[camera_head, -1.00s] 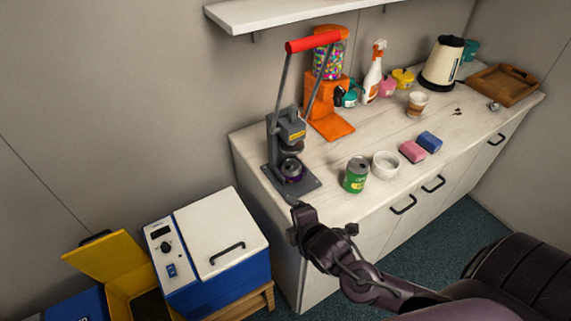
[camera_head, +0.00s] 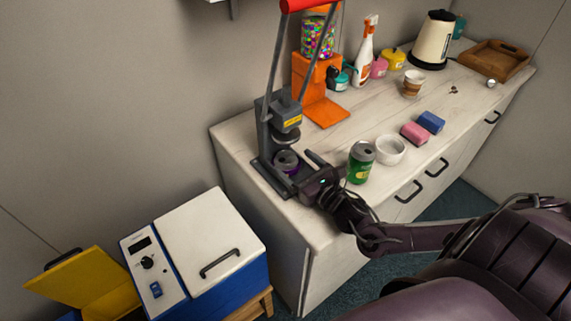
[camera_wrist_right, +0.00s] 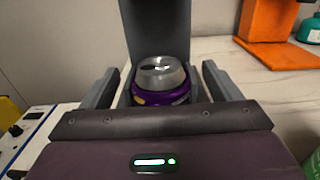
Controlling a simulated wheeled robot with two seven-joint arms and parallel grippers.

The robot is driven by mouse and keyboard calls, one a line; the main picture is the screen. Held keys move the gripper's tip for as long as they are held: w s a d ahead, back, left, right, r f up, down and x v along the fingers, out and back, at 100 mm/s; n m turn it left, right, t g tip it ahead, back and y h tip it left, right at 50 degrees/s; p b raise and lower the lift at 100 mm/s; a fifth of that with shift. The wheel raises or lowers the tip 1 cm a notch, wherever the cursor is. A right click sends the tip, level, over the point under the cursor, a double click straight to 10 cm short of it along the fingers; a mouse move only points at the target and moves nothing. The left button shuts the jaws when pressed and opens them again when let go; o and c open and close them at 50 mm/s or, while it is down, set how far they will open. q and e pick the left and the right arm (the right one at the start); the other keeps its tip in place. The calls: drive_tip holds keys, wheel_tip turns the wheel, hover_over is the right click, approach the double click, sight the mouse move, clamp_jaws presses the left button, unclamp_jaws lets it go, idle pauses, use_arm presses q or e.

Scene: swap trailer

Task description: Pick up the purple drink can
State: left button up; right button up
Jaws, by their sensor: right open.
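The purple drink can (camera_head: 287,163) stands upright on the base of the grey can crusher (camera_head: 283,121), under its press head. In the right wrist view the can (camera_wrist_right: 162,92) shows its silver top and purple side, between and beyond the fingers. My right gripper (camera_head: 297,170) is open, with one finger on each side of the can's line. In the right wrist view the gripper (camera_wrist_right: 158,88) also shows a gap to the can on both sides. The can's lower part is hidden by the gripper body. My left gripper is not in view.
A green can (camera_head: 360,163) stands just right of my right gripper, with a white bowl (camera_head: 391,150) beside it. Pink (camera_head: 414,133) and blue (camera_head: 431,122) sponges lie farther right. An orange candy dispenser (camera_head: 313,85) stands behind.

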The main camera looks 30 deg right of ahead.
sight(293, 164)
drive_tip(key=w, duration=0.2)
drive_tip(key=w+p, duration=0.1)
drive_tip(key=shift+w+a+f, duration=0.1)
drive_tip(key=shift+w+a, duration=0.1)
drive_tip(key=shift+w, duration=0.2)
drive_tip(key=shift+w+f, duration=0.2)
drive_tip(key=shift+w, duration=0.3)
drive_tip(key=c, duration=1.1)
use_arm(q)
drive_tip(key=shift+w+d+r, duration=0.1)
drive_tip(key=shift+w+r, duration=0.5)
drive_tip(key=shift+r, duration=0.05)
use_arm(e)
drive_tip(key=shift+r, duration=0.15)
